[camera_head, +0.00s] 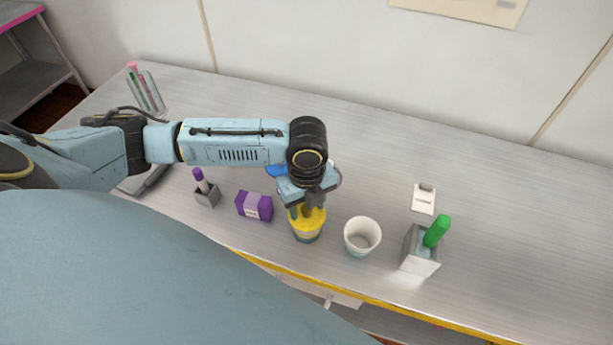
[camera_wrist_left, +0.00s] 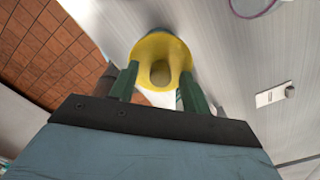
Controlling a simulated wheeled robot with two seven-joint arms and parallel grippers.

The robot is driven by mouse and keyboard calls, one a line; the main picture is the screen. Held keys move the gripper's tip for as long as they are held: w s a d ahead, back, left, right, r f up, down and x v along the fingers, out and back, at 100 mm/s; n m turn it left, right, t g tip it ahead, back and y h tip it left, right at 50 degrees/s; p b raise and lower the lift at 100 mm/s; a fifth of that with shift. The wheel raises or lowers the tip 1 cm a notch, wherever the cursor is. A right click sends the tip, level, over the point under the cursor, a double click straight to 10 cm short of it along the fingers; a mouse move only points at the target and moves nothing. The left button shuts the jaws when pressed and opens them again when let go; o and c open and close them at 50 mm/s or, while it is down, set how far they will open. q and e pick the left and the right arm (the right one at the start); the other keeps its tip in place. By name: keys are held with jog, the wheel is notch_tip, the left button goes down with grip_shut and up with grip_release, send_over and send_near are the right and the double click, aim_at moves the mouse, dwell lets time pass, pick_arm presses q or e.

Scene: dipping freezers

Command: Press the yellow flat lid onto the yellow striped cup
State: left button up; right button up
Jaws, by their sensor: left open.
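The yellow striped cup (camera_head: 306,236) stands upright near the front edge of the table, with a yellow top (camera_head: 312,222) that looks like the flat lid. In the left wrist view the yellow round top (camera_wrist_left: 178,50) lies straight ahead, with a darker beige patch in its middle. I cannot tell whether the lid is fully seated. My left gripper (camera_head: 307,208) points down over the cup. In the left wrist view the fingers of my left gripper (camera_wrist_left: 158,84) are apart, one on each side of the yellow top. My right gripper is not in view.
A white cup (camera_head: 362,225) stands close right of the striped cup. A grey holder (camera_head: 418,258) with a green marker (camera_head: 436,231) is farther right. A purple box (camera_head: 254,206) and a small holder (camera_head: 207,196) are left. A blue thing (camera_head: 277,170) is partly hidden. The far right is clear.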

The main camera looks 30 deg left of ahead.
aim_at(306, 207)
pick_arm(q)
notch_tip(306, 207, up, 13)
dwell(0.4)
dwell(0.4)
